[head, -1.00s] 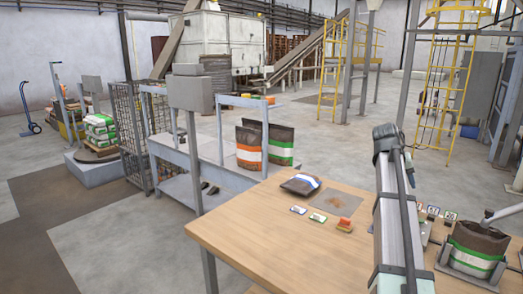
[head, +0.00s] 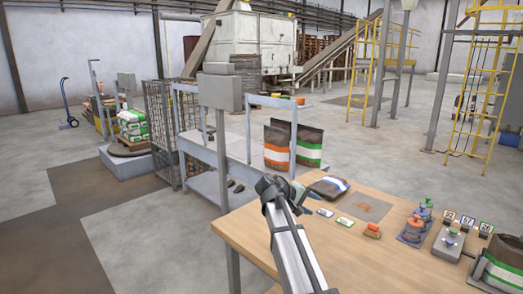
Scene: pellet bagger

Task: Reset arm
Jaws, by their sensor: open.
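My arm rises from the bottom edge of the head view, and its dark end with my gripper (head: 284,189) is over the left edge of the wooden table (head: 262,240).
On the table are small cards (head: 325,212), an orange-topped block (head: 372,230), a red-and-blue fixture (head: 414,229), number tags (head: 467,221) and a green-banded bag (head: 504,262).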

